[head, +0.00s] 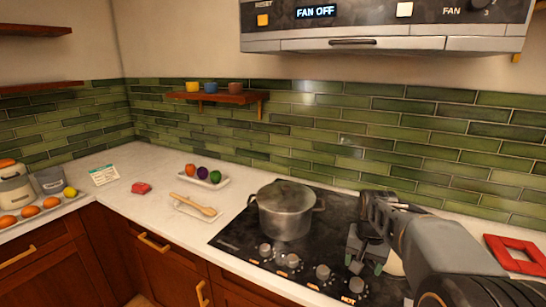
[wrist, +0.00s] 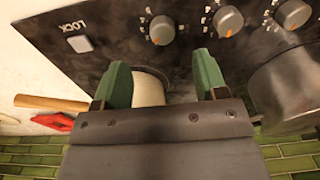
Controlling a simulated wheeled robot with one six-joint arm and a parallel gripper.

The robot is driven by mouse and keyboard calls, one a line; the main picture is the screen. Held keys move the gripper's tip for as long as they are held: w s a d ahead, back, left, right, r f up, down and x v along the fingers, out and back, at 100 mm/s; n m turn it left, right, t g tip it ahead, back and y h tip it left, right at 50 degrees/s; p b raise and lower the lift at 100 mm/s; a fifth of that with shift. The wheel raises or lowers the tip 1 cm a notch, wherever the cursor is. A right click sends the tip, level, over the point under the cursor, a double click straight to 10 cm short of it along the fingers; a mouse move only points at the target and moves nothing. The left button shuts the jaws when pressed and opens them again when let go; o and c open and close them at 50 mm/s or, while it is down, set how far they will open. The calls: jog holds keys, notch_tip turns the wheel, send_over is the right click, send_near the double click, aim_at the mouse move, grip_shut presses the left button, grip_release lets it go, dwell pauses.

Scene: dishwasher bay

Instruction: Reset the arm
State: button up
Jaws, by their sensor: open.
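My gripper (head: 366,258) is over the right part of the black cooktop (head: 235,238), to the right of the steel pot (head: 284,212). Its green-tipped fingers are apart in the wrist view (wrist: 158,78). A cream, rounded object (wrist: 149,90) shows between and beyond the fingers; I cannot tell whether it touches them. The same cream object (head: 395,264) is partly hidden behind my gripper in the head view. The pot also shows at the right edge of the wrist view (wrist: 288,92).
Control knobs (head: 290,260) line the cooktop's front edge. The fan hood (head: 380,28) hangs above. A red square frame (head: 514,256) lies right of the cooktop. A wooden handle (wrist: 48,103) shows in the wrist view.

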jog(key=s+a+n+t, duration=0.3)
jog(key=s+a+n, duration=0.2)
jog(key=s, duration=0.9)
jog(key=shift+a+f+n, duration=0.35)
jog(key=shift+a+n, duration=0.05)
jog(key=shift+a, duration=1.4)
